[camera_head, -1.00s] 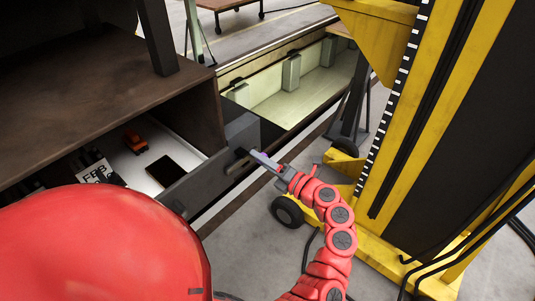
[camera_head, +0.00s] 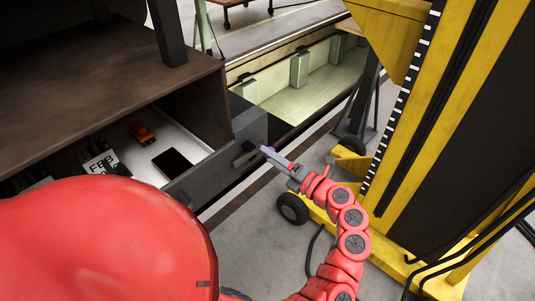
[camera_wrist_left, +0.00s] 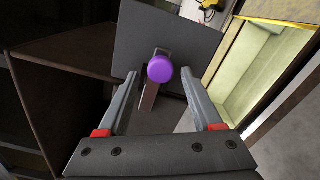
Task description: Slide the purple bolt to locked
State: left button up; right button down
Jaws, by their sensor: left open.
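The purple bolt shows as a round purple knob (camera_wrist_left: 160,68) on a grey bar in front of a dark grey plate (camera_wrist_left: 112,48) in the left wrist view. In the left wrist view my left gripper (camera_wrist_left: 158,82) is open, with one finger on each side of the knob's line. I cannot tell if either finger touches it. My right gripper is not in view.
A yellow wheeled lift (camera_head: 408,150) stands close at the right. A pale pit (camera_head: 300,95) lies behind.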

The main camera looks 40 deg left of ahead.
pick_arm(q)
jog(key=s+d+b, duration=0.1)
jog(key=d+b, duration=0.4)
jog(key=d, duration=1)
jog(key=shift+d, duration=0.2)
jog(key=shift+s, duration=0.1)
